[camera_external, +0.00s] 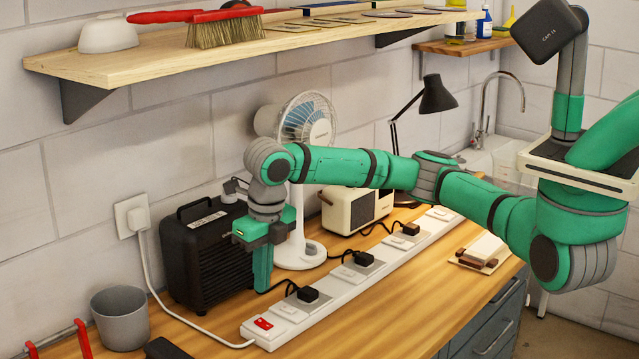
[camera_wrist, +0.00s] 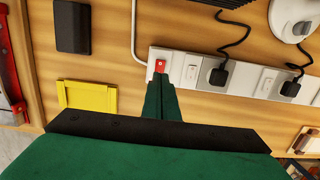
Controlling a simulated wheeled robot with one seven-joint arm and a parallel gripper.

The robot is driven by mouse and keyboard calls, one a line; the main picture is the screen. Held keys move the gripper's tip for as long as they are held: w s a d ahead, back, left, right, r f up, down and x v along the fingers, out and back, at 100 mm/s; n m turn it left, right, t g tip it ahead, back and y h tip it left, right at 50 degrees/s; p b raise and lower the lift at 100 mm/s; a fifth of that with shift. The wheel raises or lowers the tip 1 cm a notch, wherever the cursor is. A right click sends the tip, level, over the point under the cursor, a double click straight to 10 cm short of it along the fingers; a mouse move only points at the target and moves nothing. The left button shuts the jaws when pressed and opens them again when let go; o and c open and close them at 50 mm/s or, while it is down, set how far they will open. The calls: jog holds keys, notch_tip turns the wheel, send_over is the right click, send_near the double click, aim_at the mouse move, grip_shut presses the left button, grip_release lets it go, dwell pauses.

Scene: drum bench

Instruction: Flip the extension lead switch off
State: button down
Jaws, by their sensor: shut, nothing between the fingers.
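The extension lead (camera_external: 355,285) is a long white strip lying along the wooden bench. Its red switch (camera_external: 263,323) is at the near left end. In the wrist view the red switch (camera_wrist: 160,66) shows just beyond my fingertips, at the left end of the strip (camera_wrist: 270,82). Which way the rocker is tipped is too small to tell. Several black plugs sit in the strip, one (camera_external: 308,294) nearest the switch. My gripper (camera_external: 262,288) points down, shut and empty, above the bench behind the strip's near end. It also shows in the wrist view (camera_wrist: 160,78). Contact with the switch cannot be told.
A black heater (camera_external: 207,255) stands close behind my gripper, with a white fan (camera_external: 298,225) beside it. A grey cup (camera_external: 121,318) is at the left. A yellow frame (camera_wrist: 88,97) lies near the strip's end. A wooden shelf (camera_external: 150,70) hangs above.

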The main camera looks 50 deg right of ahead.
aim_at(260, 321)
jog(key=f, duration=0.5)
jog(key=w+f, duration=0.1)
jog(key=f, duration=0.2)
jog(key=shift+f, duration=0.1)
